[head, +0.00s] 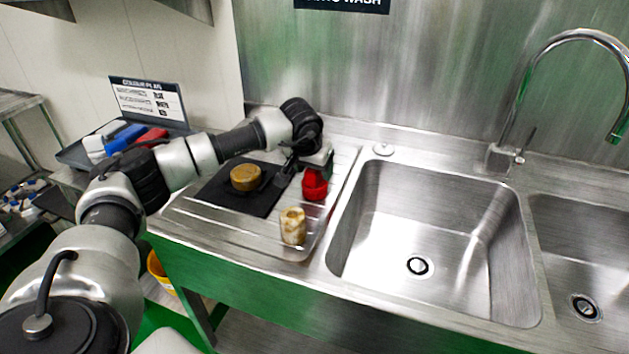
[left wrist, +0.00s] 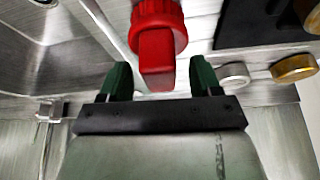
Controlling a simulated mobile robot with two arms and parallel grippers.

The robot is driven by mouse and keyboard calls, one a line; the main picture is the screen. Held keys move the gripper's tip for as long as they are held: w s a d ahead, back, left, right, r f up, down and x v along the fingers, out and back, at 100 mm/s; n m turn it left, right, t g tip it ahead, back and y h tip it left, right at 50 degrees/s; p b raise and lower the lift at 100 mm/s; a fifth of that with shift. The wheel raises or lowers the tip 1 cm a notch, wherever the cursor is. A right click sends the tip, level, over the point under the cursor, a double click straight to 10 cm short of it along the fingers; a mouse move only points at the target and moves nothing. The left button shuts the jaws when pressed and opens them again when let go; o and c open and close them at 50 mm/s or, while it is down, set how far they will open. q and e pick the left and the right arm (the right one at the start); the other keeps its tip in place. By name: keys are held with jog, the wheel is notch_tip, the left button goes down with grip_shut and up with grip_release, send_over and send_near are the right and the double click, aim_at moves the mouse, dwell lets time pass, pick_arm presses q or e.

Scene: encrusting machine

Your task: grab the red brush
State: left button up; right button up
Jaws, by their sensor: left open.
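The red brush (head: 314,186) stands on the ribbed steel drainboard, left of the sink. My left gripper (head: 318,163) is at its upper part in the head view. In the left wrist view the red brush (left wrist: 159,30) reaches in between two dark green fingertips (left wrist: 160,74). The fingers are open, with a gap visible on each side of the red block. Part of the brush is hidden by the gripper in the head view, and its bristles cannot be made out. My right gripper does not show.
A black mat (head: 211,190) with a round tan-topped object (head: 246,178) lies left of the brush. A cream and brown upright piece (head: 293,226) stands in front of it. The empty sink basin (head: 440,235) is to the right. A steel wall rises behind.

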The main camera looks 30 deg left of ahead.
pick_arm(q)
jog(key=shift+w+f, duration=0.2)
jog(key=shift+f, duration=0.25)
jog(key=shift+c, duration=0.3)
jog(key=c, duration=1)
jog(key=shift+r, duration=0.2)
